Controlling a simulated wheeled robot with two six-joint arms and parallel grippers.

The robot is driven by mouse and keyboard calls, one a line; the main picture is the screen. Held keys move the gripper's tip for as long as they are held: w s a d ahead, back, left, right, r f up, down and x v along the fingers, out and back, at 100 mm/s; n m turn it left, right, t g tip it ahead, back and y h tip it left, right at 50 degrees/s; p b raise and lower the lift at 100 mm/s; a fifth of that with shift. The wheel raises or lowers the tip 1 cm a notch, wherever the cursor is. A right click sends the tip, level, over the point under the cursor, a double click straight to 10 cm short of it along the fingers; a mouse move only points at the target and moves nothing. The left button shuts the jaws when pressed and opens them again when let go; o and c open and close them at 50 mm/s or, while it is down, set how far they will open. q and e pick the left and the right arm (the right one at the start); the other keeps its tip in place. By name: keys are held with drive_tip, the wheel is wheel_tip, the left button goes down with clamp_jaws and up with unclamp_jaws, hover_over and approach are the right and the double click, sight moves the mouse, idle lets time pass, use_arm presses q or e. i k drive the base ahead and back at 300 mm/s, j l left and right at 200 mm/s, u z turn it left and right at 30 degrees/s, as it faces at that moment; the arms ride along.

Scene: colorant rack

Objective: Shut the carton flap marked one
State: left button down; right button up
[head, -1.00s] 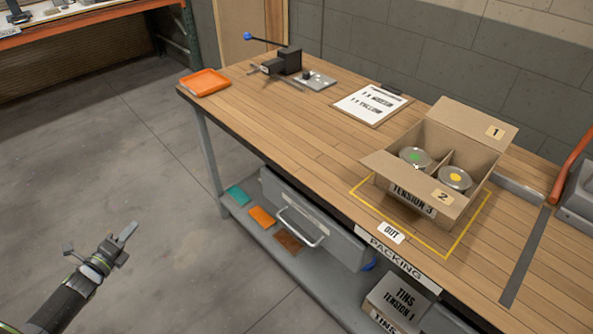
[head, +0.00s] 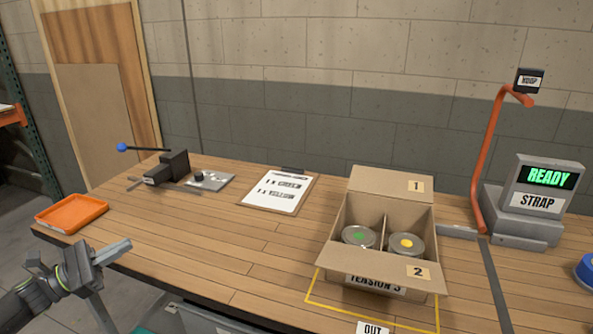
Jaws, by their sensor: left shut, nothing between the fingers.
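The open carton (head: 345,213) stands on the bench inside a yellow outline, its front labelled TENSION 3. The flap marked 1 (head: 385,184) is at the back and stands open, leaning back. The flap marked 2 (head: 396,270) is at the front and folded outward, partly covering the front label. Inside, a divider separates a tin with a green mark (head: 359,237) from a tin with a yellow mark (head: 406,245). My left gripper (head: 118,252) is shut and empty at the lower left, in front of the bench and well apart from the carton. My right gripper is not in view.
An orange tray (head: 71,213) is at the bench's left end. A blue-knobbed lever tool (head: 172,167) and a clipboard (head: 278,191) lie farther back. The strap machine (head: 528,205), showing READY, stands right of the carton. Bench top between tray and carton is clear.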

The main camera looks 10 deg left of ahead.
sight(376, 180)
drive_tip(key=i+j+z, duration=0.1)
drive_tip(key=j+z, duration=0.3)
drive_tip(key=i+j+z, duration=0.1)
drive_tip(key=j+z, duration=0.15)
drive_tip(key=z, duration=0.2)
drive_tip(key=j+z, duration=0.65)
drive_tip(key=z, duration=0.2)
drive_tip(key=i+j+z, duration=0.2)
drive_tip(key=i+l, duration=0.05)
drive_tip(key=i, duration=0.1)
